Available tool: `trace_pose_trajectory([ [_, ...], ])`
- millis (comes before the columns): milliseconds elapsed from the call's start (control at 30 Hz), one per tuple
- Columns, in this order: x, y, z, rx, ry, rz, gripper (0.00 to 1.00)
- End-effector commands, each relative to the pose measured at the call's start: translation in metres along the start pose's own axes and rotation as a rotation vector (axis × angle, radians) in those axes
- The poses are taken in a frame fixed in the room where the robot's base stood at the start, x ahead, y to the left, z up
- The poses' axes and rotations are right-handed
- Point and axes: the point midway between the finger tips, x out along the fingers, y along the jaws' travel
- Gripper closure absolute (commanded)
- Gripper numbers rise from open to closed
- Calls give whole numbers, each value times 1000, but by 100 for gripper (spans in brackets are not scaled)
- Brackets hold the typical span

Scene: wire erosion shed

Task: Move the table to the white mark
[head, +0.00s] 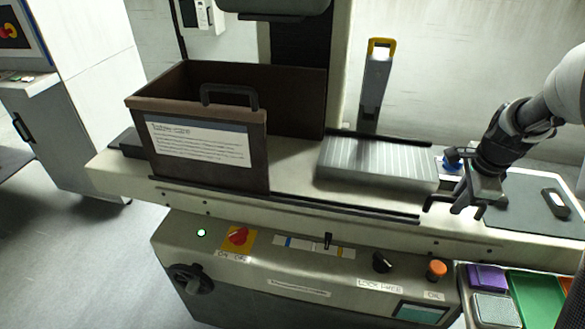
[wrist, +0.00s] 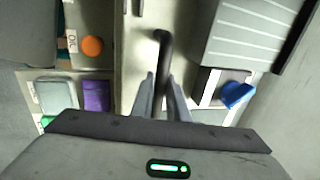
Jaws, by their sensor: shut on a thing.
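The table (head: 290,160) is a long pale slide across the machine, carrying a dark bin and a grey ribbed block. My gripper (head: 455,207) is at the right part of its front edge. In the wrist view my gripper (wrist: 161,88) is shut on a dark bar handle (wrist: 163,48), which stands between the two fingers. A strip (head: 300,245) on the front panel below the table has blue, yellow and white patches. I cannot tell which patch counts as the mark.
The brown bin (head: 200,175) with a label stands on the left. The ribbed block (head: 375,162) is right of middle. A blue knob (wrist: 236,94) is close to my gripper. The panel has a red switch (head: 238,236) and an orange button (head: 436,269). Coloured trays (head: 535,297) stand front right.

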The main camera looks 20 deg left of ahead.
Motion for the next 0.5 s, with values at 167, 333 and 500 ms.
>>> trace_pose_trajectory([
  [167,-1,-1,4,-2,0,-2,100],
  [333,-1,-1,12,-2,-3,-2,100],
  [500,-1,-1,21,-5,-5,-2,100],
])
